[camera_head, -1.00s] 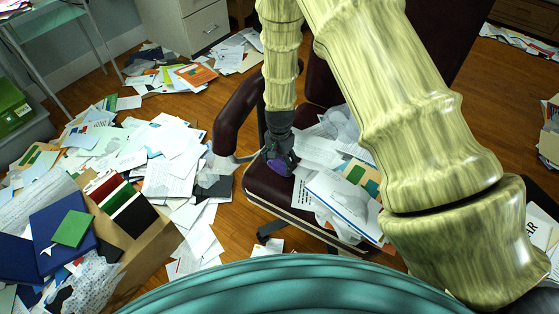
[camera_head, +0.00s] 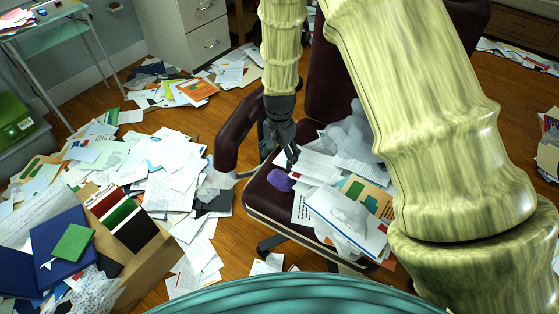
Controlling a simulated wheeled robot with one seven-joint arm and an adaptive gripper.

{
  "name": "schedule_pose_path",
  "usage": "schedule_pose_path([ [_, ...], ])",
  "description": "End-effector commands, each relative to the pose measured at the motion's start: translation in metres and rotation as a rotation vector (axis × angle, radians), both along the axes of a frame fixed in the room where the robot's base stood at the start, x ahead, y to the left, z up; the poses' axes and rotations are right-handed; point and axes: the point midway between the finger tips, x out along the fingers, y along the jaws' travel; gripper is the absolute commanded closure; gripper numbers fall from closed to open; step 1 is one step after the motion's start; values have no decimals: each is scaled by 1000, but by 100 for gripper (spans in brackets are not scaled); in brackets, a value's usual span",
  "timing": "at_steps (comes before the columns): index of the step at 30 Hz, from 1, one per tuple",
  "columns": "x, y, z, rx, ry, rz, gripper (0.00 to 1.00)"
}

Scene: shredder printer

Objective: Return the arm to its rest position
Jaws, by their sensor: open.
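My arm (camera_head: 430,130) comes down the right side of the head view and folds back toward the middle, with its forearm (camera_head: 281,50) pointing down. My gripper (camera_head: 288,150) hangs above the chair seat, its dark fingers open and empty. A small purple object (camera_head: 281,180) lies on the seat just below and left of the fingers, apart from them. The dark red chair (camera_head: 275,208) stands in front of me with loose papers (camera_head: 345,205) on its seat. Part of the chair is hidden behind my arm.
Papers (camera_head: 175,170) cover much of the floor on the left. A cardboard box (camera_head: 150,262) with books stands at the lower left. A metal-legged table (camera_head: 50,20) and a white drawer cabinet (camera_head: 190,35) are at the back left. Bare floor shows near the cabinet.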

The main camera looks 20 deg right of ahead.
Motion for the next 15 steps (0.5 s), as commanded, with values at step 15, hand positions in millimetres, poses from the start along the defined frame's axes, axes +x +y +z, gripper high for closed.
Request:
schedule_pose_path([
  [15, 0, 0, 6, 0, 0, 0, 26],
])
